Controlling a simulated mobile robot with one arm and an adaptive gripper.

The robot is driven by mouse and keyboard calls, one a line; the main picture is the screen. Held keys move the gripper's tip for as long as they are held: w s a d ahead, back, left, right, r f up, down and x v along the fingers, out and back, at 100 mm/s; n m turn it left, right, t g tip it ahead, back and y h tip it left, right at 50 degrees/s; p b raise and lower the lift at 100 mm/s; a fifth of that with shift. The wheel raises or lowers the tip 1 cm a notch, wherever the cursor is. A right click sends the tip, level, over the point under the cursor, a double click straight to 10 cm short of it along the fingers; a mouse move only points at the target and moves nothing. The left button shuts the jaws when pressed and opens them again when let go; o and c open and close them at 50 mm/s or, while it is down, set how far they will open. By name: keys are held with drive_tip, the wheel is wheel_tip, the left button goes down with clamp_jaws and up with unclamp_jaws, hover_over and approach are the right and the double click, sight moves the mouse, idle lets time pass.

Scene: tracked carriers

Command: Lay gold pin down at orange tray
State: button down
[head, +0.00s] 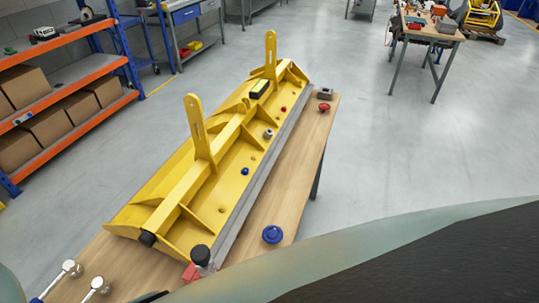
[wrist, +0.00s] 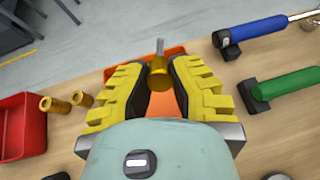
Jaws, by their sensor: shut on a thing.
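In the wrist view, my gripper (wrist: 160,78) has its yellow-padded fingers closed on the gold pin (wrist: 161,88). The pin has a round gold body and a grey shaft pointing away at its top. The orange tray (wrist: 177,50) lies behind and beneath the fingers on the wooden table. Its orange surface shows between the fingers and past their tips, but the fingers hide most of it. I cannot tell whether the pin touches the tray. Neither pin, tray nor gripper can be made out in the head view.
Left of the gripper are two gold cylindrical parts (wrist: 66,103) and a red bin (wrist: 22,127). To the right lie a blue-handled tool (wrist: 250,30) and a green-handled tool (wrist: 285,84). The head view shows a large yellow carrier part (head: 190,170) on the wooden table.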

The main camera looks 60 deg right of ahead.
drive_tip(key=shift+f+b, duration=3.7)
drive_tip(key=shift+f, duration=0.5)
drive_tip(key=c, duration=1)
unclamp_jaws()
drive_tip(key=shift+o, duration=0.2)
drive_tip(key=shift+s, duration=0.1)
drive_tip(key=shift+s+r, duration=0.2)
drive_tip(key=shift+s, duration=0.2)
drive_tip(key=v, duration=1.1)
